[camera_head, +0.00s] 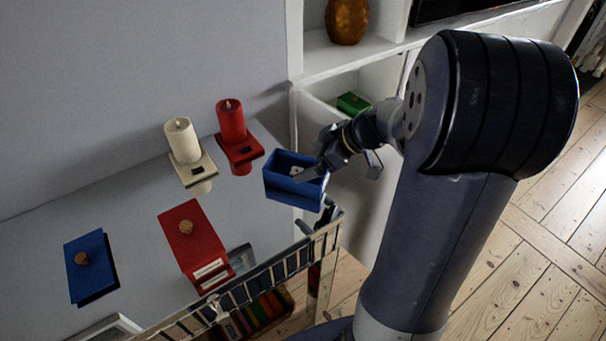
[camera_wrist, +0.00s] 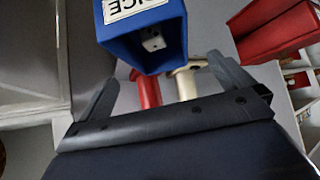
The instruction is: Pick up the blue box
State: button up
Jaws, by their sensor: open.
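The blue box (camera_head: 293,188) stands open-topped near the right end of the grey surface, with something small and white inside. In the wrist view the blue box (camera_wrist: 112,46) is ahead of the fingers, with a white lettered label and a white cube inside. My gripper (camera_head: 343,170) is open at the box's right side. One finger overlaps the box's right rim in the head view; I cannot tell if it touches. In the wrist view my gripper (camera_wrist: 163,82) has its fingers spread and nothing between them at the tips.
A blue lid (camera_head: 91,270) with a knob lies at the left. A red box (camera_head: 198,248) with a knobbed lid stands nearer. White (camera_head: 183,140) and red (camera_head: 231,120) candles stand behind. A slatted rail (camera_head: 270,272) runs along the front. A green box (camera_head: 352,103) is on a shelf.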

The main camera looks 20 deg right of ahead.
aim_at(292, 169)
jog(key=shift+d+f+p+x, duration=0.1)
jog(key=shift+d+p+x, duration=0.05)
jog(key=shift+x, duration=1.55)
jog(key=shift+d+f+p+x, duration=0.1)
jog(key=shift+p+x, duration=0.05)
jog(key=shift+x, duration=1.5)
jog(key=shift+c, duration=0.2)
jog(key=c, duration=1)
